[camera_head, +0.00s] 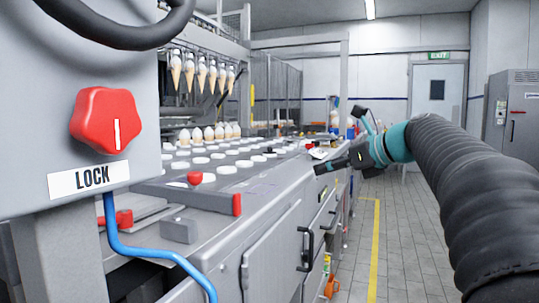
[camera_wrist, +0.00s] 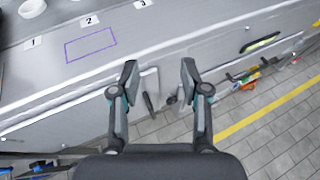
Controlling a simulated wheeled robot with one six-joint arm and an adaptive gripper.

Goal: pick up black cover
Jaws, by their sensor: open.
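I cannot make out a black cover for certain in either view. My gripper (camera_wrist: 159,82) is open and empty in the wrist view, its two dark fingers apart over the machine's front edge. In the head view my gripper (camera_head: 332,166) is at the end of my arm, beside the machine's right side near the worktop's height. Whether it touches anything there is hard to tell. A dark elongated piece with a yellow-green mark (camera_wrist: 260,42) shows on the machine's front in the wrist view, to the right of my fingers; I cannot tell what it is.
The grey machine worktop (camera_wrist: 135,38) carries a purple outlined rectangle (camera_wrist: 91,44) and labels 1, 2 and 3. Cones (camera_head: 203,75) hang at the back left. A red LOCK knob (camera_head: 101,119) is close at left. The tiled floor (camera_head: 405,235) at right is clear.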

